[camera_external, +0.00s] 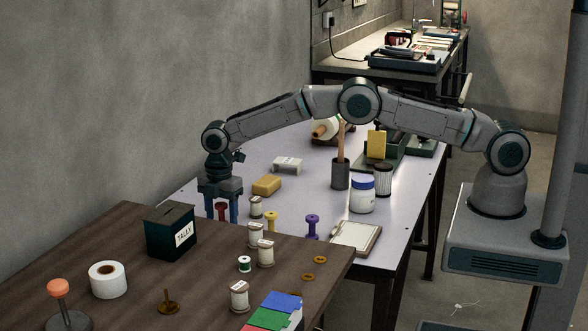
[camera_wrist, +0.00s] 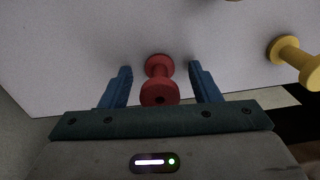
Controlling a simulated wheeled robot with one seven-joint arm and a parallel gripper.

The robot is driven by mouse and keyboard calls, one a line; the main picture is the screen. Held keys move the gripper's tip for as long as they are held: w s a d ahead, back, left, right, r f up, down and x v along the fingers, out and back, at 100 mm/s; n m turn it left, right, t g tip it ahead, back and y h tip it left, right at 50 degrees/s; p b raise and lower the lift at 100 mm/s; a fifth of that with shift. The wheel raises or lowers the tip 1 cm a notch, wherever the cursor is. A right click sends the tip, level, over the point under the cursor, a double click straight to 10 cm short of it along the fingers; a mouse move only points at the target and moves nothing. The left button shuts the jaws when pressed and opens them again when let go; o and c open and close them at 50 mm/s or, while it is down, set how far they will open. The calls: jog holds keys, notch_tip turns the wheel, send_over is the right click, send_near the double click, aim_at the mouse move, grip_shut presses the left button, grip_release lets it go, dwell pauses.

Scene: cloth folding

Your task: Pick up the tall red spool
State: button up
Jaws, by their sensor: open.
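The tall red spool (camera_wrist: 158,67) stands on the pale table between the two blue fingers of my gripper (camera_wrist: 160,85) in the wrist view. A gap shows on each side of the spool, and the fingers do not touch it. In the external view my gripper (camera_external: 221,209) points down at the left part of the table, with the red spool (camera_external: 221,210) between its fingers. The spool's lower part is hidden there by the brown table in front. My gripper is open.
A yellow spool (camera_wrist: 293,58) stands to the right of my gripper, and a white-wrapped spool (camera_external: 256,207) is close by. A purple spool (camera_external: 312,226) stands further right. A yellow block (camera_external: 267,186) lies behind. The dark tally box (camera_external: 165,236) sits on the brown table (camera_external: 120,225) in front.

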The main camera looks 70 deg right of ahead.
jog(key=c, duration=1.1)
jog(key=shift+o, duration=0.2)
jog(key=shift+r, duration=0.2)
